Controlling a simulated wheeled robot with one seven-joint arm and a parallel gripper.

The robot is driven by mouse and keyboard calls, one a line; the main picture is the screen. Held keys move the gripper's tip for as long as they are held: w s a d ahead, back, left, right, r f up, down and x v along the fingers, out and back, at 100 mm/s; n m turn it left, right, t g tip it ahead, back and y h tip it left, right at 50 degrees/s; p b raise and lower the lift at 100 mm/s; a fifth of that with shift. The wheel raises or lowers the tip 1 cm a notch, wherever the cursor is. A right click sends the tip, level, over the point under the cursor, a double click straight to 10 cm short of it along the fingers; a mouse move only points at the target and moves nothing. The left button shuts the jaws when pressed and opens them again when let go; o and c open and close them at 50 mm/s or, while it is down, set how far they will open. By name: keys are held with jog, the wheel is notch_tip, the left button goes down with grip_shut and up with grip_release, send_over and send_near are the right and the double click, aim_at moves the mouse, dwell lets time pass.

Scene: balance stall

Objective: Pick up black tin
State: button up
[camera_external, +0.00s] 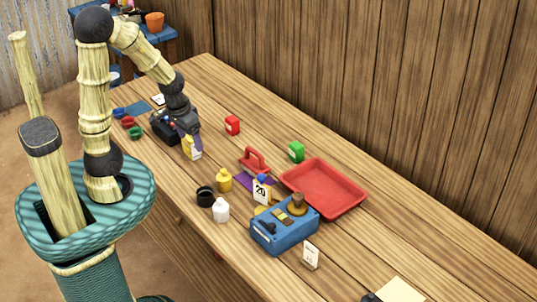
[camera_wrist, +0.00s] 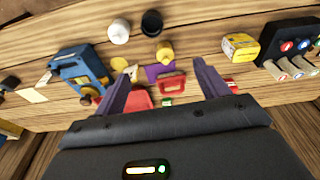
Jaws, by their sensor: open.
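The black tin (camera_external: 205,196) is a small round dark container on the wooden table, beside a white jar (camera_external: 220,210). In the wrist view the black tin (camera_wrist: 151,23) shows near the top, just right of the white jar (camera_wrist: 118,31) and beyond my fingertips. My gripper (camera_wrist: 161,75) is open with nothing between its two purple fingers. In the external view my gripper (camera_external: 187,128) hangs over the far-left part of the table, near a yellow box (camera_external: 194,150), well apart from the black tin.
A yellow jar (camera_external: 224,180) stands close to the black tin. A blue device (camera_external: 284,232) with a number card, a red tray (camera_external: 325,207), a red-handled object (camera_external: 255,160), and red and green boxes stand nearby. A dark device with buttons (camera_wrist: 290,46) is at the right.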

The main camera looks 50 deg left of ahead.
jog(key=s+a+f+n+g+h+b, duration=0.25)
jog(key=s+f+n+g, duration=0.3)
jog(key=f, duration=0.35)
jog(key=n+t+h+b, duration=0.4)
jog(key=n+t+h, duration=0.6)
jog(key=n+h, duration=0.55)
send_over(205, 195)
jog(key=s+a, duration=0.3)
jog(key=shift+n+y, duration=0.6)
jog(key=shift+y, duration=0.1)
notch_tip(205, 195, down, 6)
jog(key=shift+s+a+r, duration=0.1)
jog(key=shift+a+r, duration=0.05)
jog(key=shift+r, duration=0.1)
notch_tip(205, 195, down, 8)
jog(key=shift+r, duration=0.2)
jog(key=shift+d+f, duration=0.2)
jog(key=shift+d, duration=0.1)
jog(key=shift+x, duration=0.95)
